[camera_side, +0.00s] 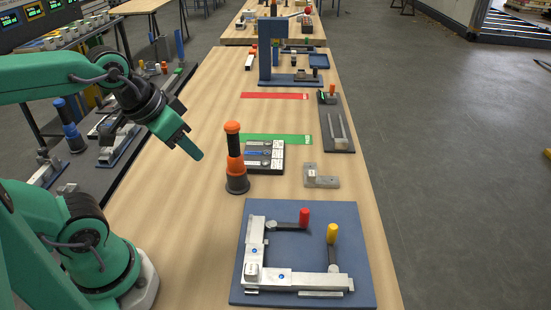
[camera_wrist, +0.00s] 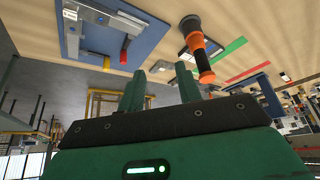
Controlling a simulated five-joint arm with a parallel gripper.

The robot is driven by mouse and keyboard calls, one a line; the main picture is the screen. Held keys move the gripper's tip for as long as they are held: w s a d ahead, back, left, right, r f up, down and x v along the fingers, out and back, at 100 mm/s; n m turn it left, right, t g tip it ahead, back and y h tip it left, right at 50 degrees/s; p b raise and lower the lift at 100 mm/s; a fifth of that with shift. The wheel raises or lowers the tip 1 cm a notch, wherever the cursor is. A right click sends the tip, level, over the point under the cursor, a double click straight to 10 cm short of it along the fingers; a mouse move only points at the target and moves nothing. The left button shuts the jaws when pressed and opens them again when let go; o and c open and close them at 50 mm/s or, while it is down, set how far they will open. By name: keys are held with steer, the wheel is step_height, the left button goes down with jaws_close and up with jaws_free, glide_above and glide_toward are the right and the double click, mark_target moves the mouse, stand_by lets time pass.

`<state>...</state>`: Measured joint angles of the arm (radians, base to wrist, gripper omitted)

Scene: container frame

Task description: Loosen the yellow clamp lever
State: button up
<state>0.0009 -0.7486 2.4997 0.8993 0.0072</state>
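The yellow clamp lever (camera_side: 332,233) stands upright at the right of a metal frame (camera_side: 300,281) on a blue plate (camera_side: 350,215). A red lever (camera_side: 304,217) stands left of it and farther back. In the wrist view the yellow lever (camera_wrist: 106,63) is small, beside the red lever (camera_wrist: 124,52), near the edge of the blue plate. My gripper (camera_side: 190,150) is in the air above the table's left side, well apart from both levers. In the wrist view its two fingers (camera_wrist: 161,92) are spread, with nothing between them.
An orange and black upright tool (camera_side: 235,155) stands between my gripper and the blue plate. Behind are a dark block tray (camera_side: 265,156), a grey bracket (camera_side: 321,177), a green strip (camera_side: 285,138), and a red strip (camera_side: 275,96). The wooden table's left front is clear.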

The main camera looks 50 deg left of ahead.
steer(key=shift+w+d+m, duration=0.15)
steer(key=shift+w+m, duration=0.05)
steer(key=shift+m, duration=0.3)
jaws_close()
steer(key=w+d+f+n, duration=0.3)
steer(key=d+n, duration=0.3)
steer(key=n, duration=0.5)
steer(key=w+d+f+n+g+h, duration=0.1)
steer(key=w+d+f+n, duration=0.2)
steer(key=d+n, duration=0.3)
steer(key=w+d+f+n+g+h, duration=0.1)
steer(key=d+f+n, duration=0.3)
steer(key=n, duration=1.2)
steer(key=shift+w+d, duration=0.9)
steer(key=shift+d, duration=0.2)
